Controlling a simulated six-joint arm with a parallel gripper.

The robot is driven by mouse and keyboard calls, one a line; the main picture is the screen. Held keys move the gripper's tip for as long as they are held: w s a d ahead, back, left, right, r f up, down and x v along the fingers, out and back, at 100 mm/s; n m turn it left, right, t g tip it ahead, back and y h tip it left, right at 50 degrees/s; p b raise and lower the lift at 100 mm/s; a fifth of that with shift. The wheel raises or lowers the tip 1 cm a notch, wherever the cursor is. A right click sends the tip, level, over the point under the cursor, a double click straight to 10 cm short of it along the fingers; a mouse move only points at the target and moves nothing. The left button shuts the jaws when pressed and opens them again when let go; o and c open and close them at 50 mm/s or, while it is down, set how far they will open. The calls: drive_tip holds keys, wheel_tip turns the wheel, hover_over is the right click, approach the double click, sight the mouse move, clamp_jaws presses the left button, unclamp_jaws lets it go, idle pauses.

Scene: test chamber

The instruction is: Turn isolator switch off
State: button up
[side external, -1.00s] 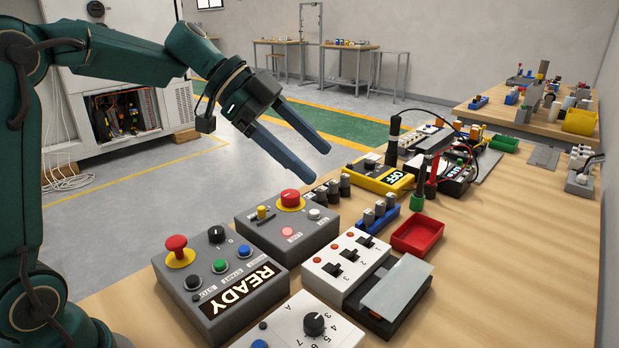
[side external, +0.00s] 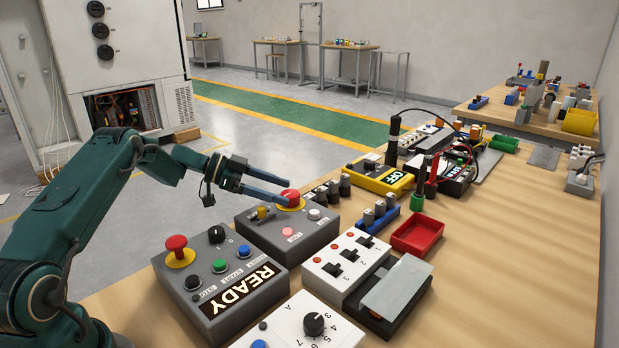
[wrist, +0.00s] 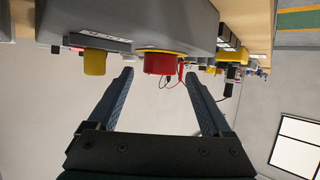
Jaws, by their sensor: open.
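A grey control box (side external: 265,229) stands on the bench and carries a red knob (side external: 291,197) on a yellow ring, a yellow handle (side external: 262,213) and small buttons. None of these has a readable isolator label. My gripper (side external: 283,196) is open and empty, level with the red knob, its fingers pointing at it from the left. In the wrist view the scene is upside down: the red knob (wrist: 160,64) shows between my fingertips (wrist: 158,74), and the yellow handle (wrist: 95,63) is left of them. I cannot tell if the fingertips touch the knob.
A READY control box (side external: 235,300) with a red mushroom button (side external: 176,243) stands nearer the camera. A white three-switch box (side external: 345,262), a red tray (side external: 417,235) and a yellow meter (side external: 380,178) lie to the right.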

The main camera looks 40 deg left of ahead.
sight(290, 193)
drive_tip(key=shift+x, duration=1.65)
clamp_jaws()
drive_tip(key=shift+r, duration=0.1)
drive_tip(key=shift+n+t, duration=0.3)
drive_tip(key=shift+d+r+y, duration=0.1)
drive_tip(key=shift+y, duration=0.3)
drive_tip(key=shift+n+t+y, duration=0.8)
drive_tip(key=shift+n+y, duration=0.2)
drive_tip(key=shift+n, duration=0.1)
unclamp_jaws()
